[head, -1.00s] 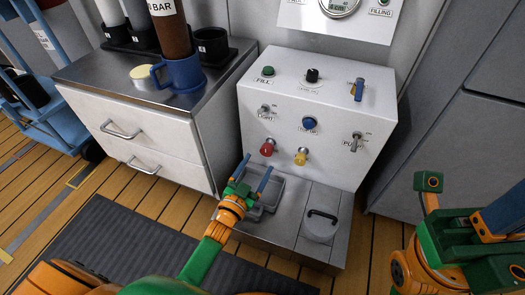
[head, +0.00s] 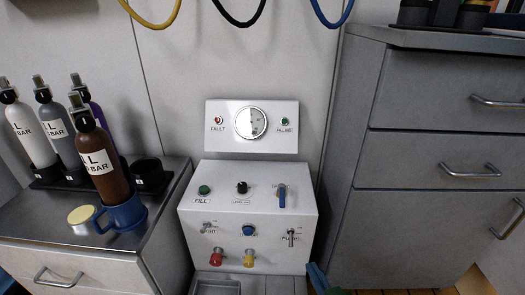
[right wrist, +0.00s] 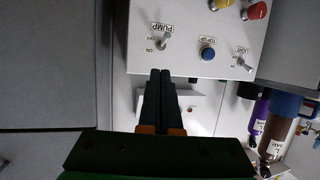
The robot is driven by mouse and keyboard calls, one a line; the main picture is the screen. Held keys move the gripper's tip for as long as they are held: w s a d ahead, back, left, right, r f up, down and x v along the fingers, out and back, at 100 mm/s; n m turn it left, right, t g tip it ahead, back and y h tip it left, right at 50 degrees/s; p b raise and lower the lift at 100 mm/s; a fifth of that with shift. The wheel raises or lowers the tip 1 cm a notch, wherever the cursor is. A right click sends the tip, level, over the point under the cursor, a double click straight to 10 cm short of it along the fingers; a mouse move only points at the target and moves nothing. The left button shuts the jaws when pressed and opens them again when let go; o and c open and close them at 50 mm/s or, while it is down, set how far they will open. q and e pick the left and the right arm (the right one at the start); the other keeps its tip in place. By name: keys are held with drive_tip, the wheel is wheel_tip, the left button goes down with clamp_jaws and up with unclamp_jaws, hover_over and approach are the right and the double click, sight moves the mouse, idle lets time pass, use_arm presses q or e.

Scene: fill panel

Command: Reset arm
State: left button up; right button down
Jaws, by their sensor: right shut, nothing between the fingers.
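My right gripper (head: 318,278) shows only as blue fingertips at the bottom edge of the head view, in front of the lower right corner of the white fill panel (head: 215,220). In the right wrist view its dark fingers (right wrist: 160,76) lie together, shut and empty. They overlap the edge of the panel, which appears upside down there, near the PUMP switch (right wrist: 165,42). Whether they touch the panel cannot be told. My left gripper is in neither current view. The panel carries a green FILL button (head: 204,190), a black knob (head: 242,187) and a blue-handled lever (head: 281,194).
A gauge panel (head: 275,112) hangs on the wall above. To the left, labelled bottles stand on a counter (head: 55,222), one in a blue mug-like holder (head: 127,217). A grey drawer cabinet (head: 400,160) bounds the right. Yellow, black and blue hoses hang overhead.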

use_arm(q)
drive_tip(key=s+d+r+g+p, duration=0.2)
drive_tip(key=s+r+g+p, duration=0.45)
drive_tip(key=s, duration=0.55)
use_arm(e)
drive_tip(key=s+d+f+g+h, duration=0.1)
drive_tip(key=s+d+f+g, duration=0.2)
drive_tip(key=s+f+g, duration=0.45)
drive_tip(key=s+d+f+g+h, duration=0.2)
drive_tip(key=s+f+g, duration=0.2)
drive_tip(key=s, duration=0.7)
use_arm(q)
drive_tip(key=s+a+r+p, duration=0.1)
drive_tip(key=s+r+p, duration=0.6)
drive_tip(key=p, duration=1)
drive_tip(key=s+a+r+p, duration=0.2)
drive_tip(key=s+r+p, duration=0.4)
drive_tip(key=r+p, duration=0.5)
drive_tip(key=p, duration=0.7)
drive_tip(key=shift+s+r+g, duration=0.2)
drive_tip(key=shift+s+g, duration=0.15)
use_arm(e)
drive_tip(key=s+d+r, duration=0.1)
drive_tip(key=s+r, duration=0.6)
drive_tip(key=r, duration=0.2)
drive_tip(key=s+d+r+g, duration=0.1)
drive_tip(key=s+r, duration=0.6)
drive_tip(key=r, duration=0.3)
drive_tip(key=shift+d+r, duration=0.2)
drive_tip(key=shift+d, duration=0.1)
